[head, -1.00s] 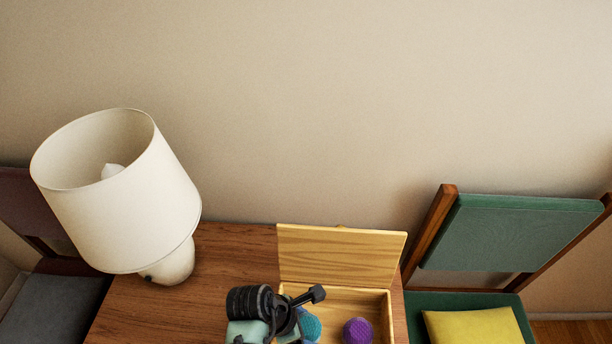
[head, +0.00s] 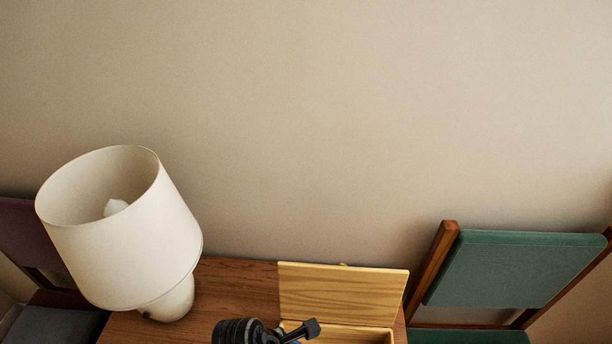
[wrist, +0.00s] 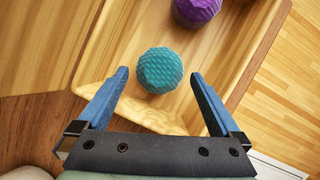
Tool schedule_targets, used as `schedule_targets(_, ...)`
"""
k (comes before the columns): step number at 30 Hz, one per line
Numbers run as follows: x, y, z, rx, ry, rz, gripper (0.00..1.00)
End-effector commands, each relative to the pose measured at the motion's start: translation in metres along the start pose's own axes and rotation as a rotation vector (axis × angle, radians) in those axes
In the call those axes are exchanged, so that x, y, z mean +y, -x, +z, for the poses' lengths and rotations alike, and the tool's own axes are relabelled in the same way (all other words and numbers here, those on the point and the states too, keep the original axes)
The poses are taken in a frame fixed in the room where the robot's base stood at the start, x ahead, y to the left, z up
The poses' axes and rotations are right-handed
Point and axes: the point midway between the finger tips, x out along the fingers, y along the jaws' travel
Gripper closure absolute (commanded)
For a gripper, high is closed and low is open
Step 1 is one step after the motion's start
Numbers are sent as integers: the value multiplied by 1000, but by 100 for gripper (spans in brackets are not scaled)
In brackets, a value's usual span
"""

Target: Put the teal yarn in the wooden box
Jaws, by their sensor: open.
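The teal yarn (wrist: 160,71) is a round textured ball lying inside the wooden box (wrist: 120,62) in the wrist view. My gripper (wrist: 160,75) is open, with one blue finger on each side of the ball and a gap to both. The ball looks apart from the fingers. In the head view the box (head: 388,336) shows only its back part, with its lid (head: 340,294) standing open behind. The yarn is out of sight there, below the picture edge.
A purple yarn ball (wrist: 196,10) lies in the same box, beyond the teal one. A white lamp (head: 125,235) stands on the wooden table (head: 225,285) at the left. A green chair (head: 515,270) stands at the right.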

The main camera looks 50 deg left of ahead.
Motion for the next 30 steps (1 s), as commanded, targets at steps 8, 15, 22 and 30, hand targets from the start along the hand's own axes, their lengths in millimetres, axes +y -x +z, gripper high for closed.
schedule_targets(8, 1, 62, 1, -2, 1, 4, 0)
schedule_targets(15, 1, 84, 0, -1, 1, 2, 0)
schedule_targets(22, 1, 86, 0, -1, 1, 1, 0)
schedule_targets(30, 0, 86, 0, -1, 1, 0, 0)
